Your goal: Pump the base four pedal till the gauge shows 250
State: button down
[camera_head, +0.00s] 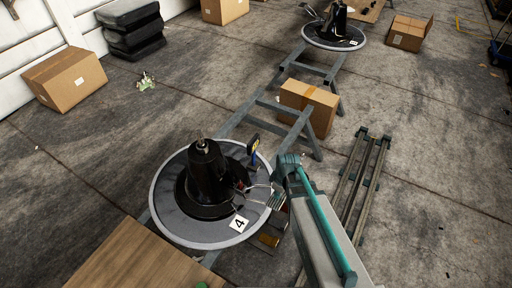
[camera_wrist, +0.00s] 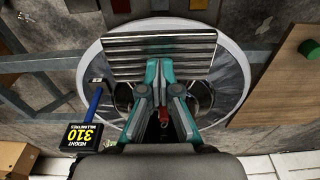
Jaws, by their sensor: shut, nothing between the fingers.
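Base four is a round grey disc with a pale rim (camera_head: 166,220), a black column (camera_head: 207,175) and a "4" label (camera_head: 239,224). Its pedal is a ribbed metal plate (camera_wrist: 130,53), seen in the wrist view across the disc's edge; it also shows small in the head view (camera_head: 277,201). The height gauge (camera_wrist: 82,136) is turned upside down in the wrist view and appears to read 310 millimetres; it also shows in the head view (camera_head: 254,143). My gripper (camera_wrist: 166,66) is shut and empty, its fingertips over the pedal; contact cannot be told.
A wooden board (camera_head: 135,262) adjoins the disc at lower left. A grey frame (camera_head: 262,106) runs back to another round base (camera_head: 333,43), with a cardboard box (camera_head: 308,98) beside it. Metal rails (camera_head: 362,180) lie right of my arm.

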notch_tip(320, 180, down, 13)
jog(key=s+d+b, duration=0.1)
jog(key=d+b, duration=0.1)
jog(key=b, duration=0.6)
jog(key=shift+b, duration=0.4)
jog(key=shift+r, duration=0.1)
dwell(0.5)
notch_tip(320, 180, down, 3)
jog(key=shift+w+a+f+b, duration=0.1)
jog(key=shift+a+f+b, duration=0.05)
jog(key=shift+b, duration=0.95)
dwell(1.7)
jog(key=r+p, duration=0.3)
jog(key=r, duration=0.2)
jog(key=a+r+p, duration=0.1)
jog(key=r+p, duration=0.2)
jog(key=r, duration=0.3)
jog(key=w+a+r+p, duration=0.1)
jog(key=r+p, duration=0.2)
jog(key=r, duration=0.2)
jog(key=shift+r+p, duration=0.3)
jog(key=shift+r, duration=0.05)
jog(key=shift+r, duration=0.1)
